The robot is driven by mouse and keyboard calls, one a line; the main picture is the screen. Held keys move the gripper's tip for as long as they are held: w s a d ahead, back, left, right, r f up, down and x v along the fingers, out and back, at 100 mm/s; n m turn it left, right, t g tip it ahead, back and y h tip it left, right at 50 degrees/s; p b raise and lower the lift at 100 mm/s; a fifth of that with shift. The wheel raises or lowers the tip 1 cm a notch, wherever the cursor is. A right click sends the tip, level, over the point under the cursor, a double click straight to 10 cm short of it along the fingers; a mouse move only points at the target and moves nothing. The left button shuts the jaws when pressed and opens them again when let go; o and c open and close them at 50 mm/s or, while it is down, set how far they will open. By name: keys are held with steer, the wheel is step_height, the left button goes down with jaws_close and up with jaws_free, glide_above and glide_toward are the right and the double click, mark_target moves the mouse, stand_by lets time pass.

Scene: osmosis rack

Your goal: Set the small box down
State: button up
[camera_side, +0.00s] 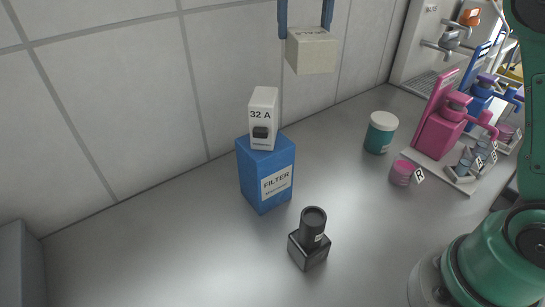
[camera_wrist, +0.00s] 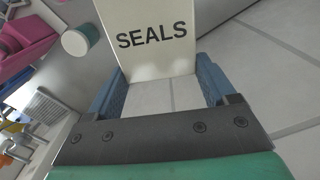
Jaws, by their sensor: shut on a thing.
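The small cream box (camera_side: 316,56) is held in the air near the back wall, above the counter. In the wrist view its face (camera_wrist: 152,38) reads "SEALS". My gripper (camera_side: 306,30) has its two blue fingers on either side of the box, shut on it; in the wrist view the fingers (camera_wrist: 160,85) flank the box's lower edge. Below and left of it stands a blue box (camera_side: 266,172) marked "FILTER", with a white "32 A" breaker (camera_side: 263,118) on top. The box is clear of everything below it.
A dark cylinder on a square block (camera_side: 309,240) stands in front of the blue box. A white-lidded teal jar (camera_side: 380,133), a pink disc stack (camera_side: 401,173) and a pink pump dispenser (camera_side: 440,130) stand to the right. The front left counter is clear.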

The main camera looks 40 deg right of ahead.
steer(key=s+a+m, duration=0.1)
steer(key=s+a, duration=0.3)
steer(key=a, duration=0.4)
steer(key=s+a+m, duration=0.2)
steer(key=s+a, duration=0.1)
steer(key=a, duration=0.4)
steer(key=s+a+f+m, duration=0.45)
steer(key=s+a, duration=0.45)
steer(key=s, duration=0.3)
steer(key=shift+m, duration=0.35)
step_height(320, 180, down, 19)
steer(key=shift+r, duration=0.1)
steer(key=o, duration=1.1)
